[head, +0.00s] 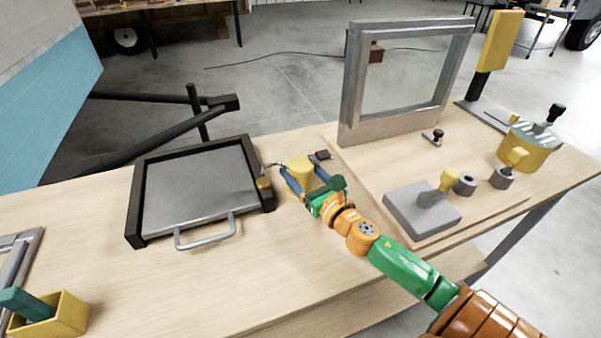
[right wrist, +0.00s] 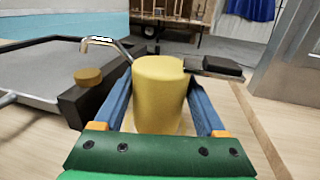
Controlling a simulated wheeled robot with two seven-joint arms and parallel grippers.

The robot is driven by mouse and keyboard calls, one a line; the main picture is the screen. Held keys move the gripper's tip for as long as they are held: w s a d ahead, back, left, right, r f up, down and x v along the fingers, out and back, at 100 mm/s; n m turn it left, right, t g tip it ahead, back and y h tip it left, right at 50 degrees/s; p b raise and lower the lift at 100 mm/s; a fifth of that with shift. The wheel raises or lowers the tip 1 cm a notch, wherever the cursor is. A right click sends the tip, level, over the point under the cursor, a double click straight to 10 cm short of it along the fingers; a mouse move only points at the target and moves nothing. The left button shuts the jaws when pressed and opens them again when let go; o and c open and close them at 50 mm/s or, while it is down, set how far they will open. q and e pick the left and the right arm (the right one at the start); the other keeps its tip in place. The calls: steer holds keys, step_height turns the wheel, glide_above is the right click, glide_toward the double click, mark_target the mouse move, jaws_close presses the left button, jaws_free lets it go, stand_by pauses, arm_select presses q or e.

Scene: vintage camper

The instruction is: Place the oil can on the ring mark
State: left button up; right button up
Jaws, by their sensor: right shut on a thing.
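The oil can (head: 300,170) is a yellow cylinder with a thin metal spout pointing left, near the middle of the bench. It fills the centre of the right wrist view (right wrist: 158,90) and looks upright. My right gripper (head: 302,176) is shut on it, with a blue finger on each side. I cannot tell whether the can's base touches the wood. No clear ring mark shows; a pale patch under the can is mostly hidden by the can and gripper. My left gripper is not in view.
A black-framed grey panel with a handle (head: 205,190) lies close left of the can. A small dark block (head: 320,155) is just behind it. A standing framed window (head: 400,85) and several knobbed parts occupy the right board. Front bench wood (head: 230,285) is clear.

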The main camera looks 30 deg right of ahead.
steer(key=shift+f, duration=0.15)
steer(key=o, duration=1.6)
steer(key=shift+c, duration=0.2)
steer(key=shift+r, duration=0.35)
steer(key=s, duration=0.3)
steer(key=s+b, duration=0.1)
steer(key=s, duration=0.3)
steer(key=s+b, duration=0.1)
steer(key=s, duration=0.3)
steer(key=shift+a+f, duration=0.25)
steer(key=shift+f, duration=0.05)
steer(key=shift+s+r, duration=0.15)
steer(key=shift+s, duration=0.4)
